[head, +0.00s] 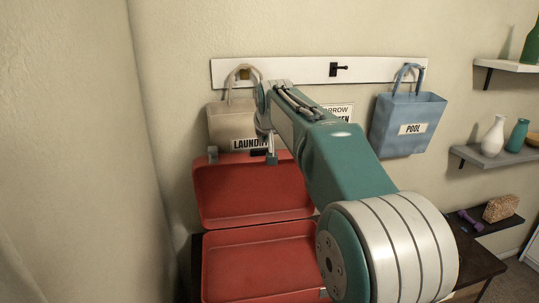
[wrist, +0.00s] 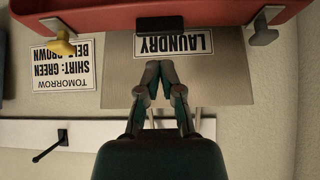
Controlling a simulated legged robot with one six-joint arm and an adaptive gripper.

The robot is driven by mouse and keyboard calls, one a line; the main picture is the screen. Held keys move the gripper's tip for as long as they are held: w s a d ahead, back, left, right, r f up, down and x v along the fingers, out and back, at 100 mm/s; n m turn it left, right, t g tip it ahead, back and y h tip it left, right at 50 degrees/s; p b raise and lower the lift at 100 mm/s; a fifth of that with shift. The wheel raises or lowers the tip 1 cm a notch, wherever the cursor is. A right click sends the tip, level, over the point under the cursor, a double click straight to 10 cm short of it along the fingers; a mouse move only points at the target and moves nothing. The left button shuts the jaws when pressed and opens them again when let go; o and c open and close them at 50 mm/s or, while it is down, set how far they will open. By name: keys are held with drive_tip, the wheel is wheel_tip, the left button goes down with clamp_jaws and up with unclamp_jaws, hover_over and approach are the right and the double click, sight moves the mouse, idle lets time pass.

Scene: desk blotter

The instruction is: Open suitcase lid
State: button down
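The red suitcase stands open on a dark table. Its lid (head: 250,192) is raised and leans back near upright, and its base (head: 262,265) lies flat with its inside showing. My gripper (head: 271,159) is at the lid's top edge. In the wrist view the lid's red edge (wrist: 90,16) runs along the top, with a black handle (wrist: 160,23) at its middle and metal latches (wrist: 263,32) on both sides. My gripper's fingertips (wrist: 157,66) are together, just short of the handle, with nothing visible between them. My arm hides the suitcase's right side.
A beige LAUNDRY bag (head: 218,128) hangs right behind the lid, from a white wall rail (head: 390,65). A blue POOL bag (head: 405,115) hangs to the right. Shelves with vases (head: 493,137) are at far right. The dark table (head: 475,262) shows right of the suitcase.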

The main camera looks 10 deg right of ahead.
drive_tip(key=f+t, duration=0.1)
drive_tip(key=f, duration=0.1)
drive_tip(key=w+f+t, duration=0.1)
drive_tip(key=f, duration=0.1)
drive_tip(key=f+t, duration=0.1)
drive_tip(key=f, duration=0.1)
drive_tip(key=shift+w+d+t, duration=0.15)
drive_tip(key=shift+d+t, duration=0.15)
drive_tip(key=shift+d, duration=0.05)
drive_tip(key=s+d+f+t, duration=0.1)
drive_tip(key=s+f+t, duration=0.25)
drive_tip(key=s, duration=0.35)
drive_tip(key=s+f+t, duration=0.3)
drive_tip(key=s+t, duration=0.1)
drive_tip(key=s, duration=0.3)
drive_tip(key=w+d+r, duration=0.1)
drive_tip(key=w+r, duration=0.2)
drive_tip(key=w, duration=1.1)
drive_tip(key=shift+h, duration=0.3)
drive_tip(key=shift+r, duration=0.1)
